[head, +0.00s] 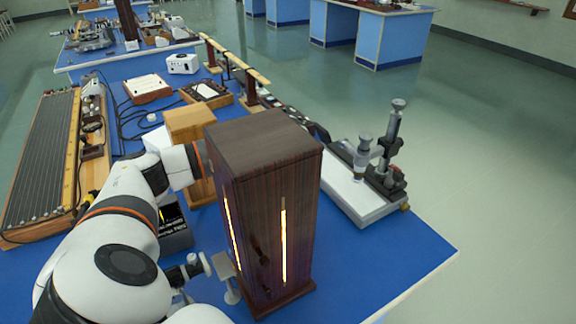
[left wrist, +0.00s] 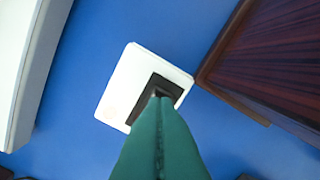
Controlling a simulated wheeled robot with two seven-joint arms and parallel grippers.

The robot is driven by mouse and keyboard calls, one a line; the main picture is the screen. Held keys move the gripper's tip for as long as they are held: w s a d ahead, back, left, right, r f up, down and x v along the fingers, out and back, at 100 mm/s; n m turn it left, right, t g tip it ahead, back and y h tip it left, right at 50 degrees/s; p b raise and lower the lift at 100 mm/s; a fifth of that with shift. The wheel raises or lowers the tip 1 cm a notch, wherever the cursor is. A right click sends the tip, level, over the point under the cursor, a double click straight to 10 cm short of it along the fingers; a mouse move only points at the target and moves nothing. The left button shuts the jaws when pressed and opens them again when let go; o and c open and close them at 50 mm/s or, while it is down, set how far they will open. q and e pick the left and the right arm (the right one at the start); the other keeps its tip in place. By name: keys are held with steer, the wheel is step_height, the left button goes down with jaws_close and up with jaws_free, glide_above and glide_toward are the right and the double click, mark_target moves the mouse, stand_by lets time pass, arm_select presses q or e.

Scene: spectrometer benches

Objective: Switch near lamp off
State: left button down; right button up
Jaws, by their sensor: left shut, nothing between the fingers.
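The near lamp is a tall dark wooden housing (head: 262,165) at the front of the blue bench in the head view, with bright, lit slits in its sides. Its lower edge also shows at the right in the left wrist view (left wrist: 275,60). A white switch plate (left wrist: 118,88) with a black rocker (left wrist: 160,88) lies on the blue bench beside the housing. My left gripper (left wrist: 160,102), with green fingers, is shut and empty. Its tips overlap the rocker in the left wrist view; whether they touch it I cannot tell. In the head view the housing hides this gripper and the switch.
A light wooden block (head: 190,124) stands behind the housing. A white-based microscope-like instrument (head: 360,190) is to its right, near the bench edge. A long slatted wooden instrument (head: 42,160) lies at the left. The bench's front right corner is clear.

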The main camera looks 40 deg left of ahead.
arm_select(q)
steer(key=shift+f+b, duration=0.65)
steer(key=shift+f, duration=0.35)
stand_by(0.3)
steer(key=shift+r+p, duration=2.7)
steer(key=shift+r, duration=0.85)
